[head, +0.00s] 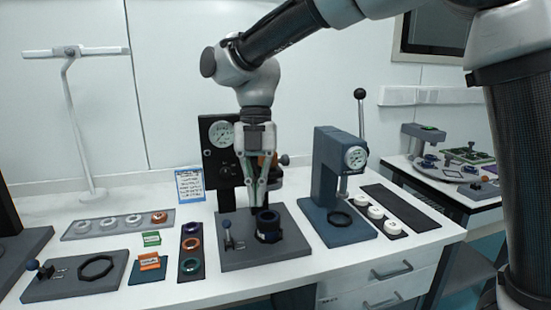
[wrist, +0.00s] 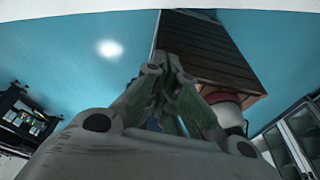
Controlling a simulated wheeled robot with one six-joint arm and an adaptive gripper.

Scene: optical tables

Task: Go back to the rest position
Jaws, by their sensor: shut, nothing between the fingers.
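My gripper (head: 258,204) points down over the middle of the table in the head view, its green-grey fingers shut with nothing between them. Its tips are just above or beside a dark ring-shaped part (head: 268,226) on a grey base plate (head: 290,245); I cannot tell whether they touch. The black gauge stand (head: 222,160) is behind the gripper and partly hidden by it. In the wrist view the finger linkages (wrist: 168,85) come together, and the tips are hard to make out.
A blue-grey press (head: 327,165) with a gauge and lever stands to the right. A tray of several rings (head: 85,231), a dark strip of coloured rings (head: 191,278) and a lamp (head: 80,120) are to the left. A second table (head: 497,200) stands at far right.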

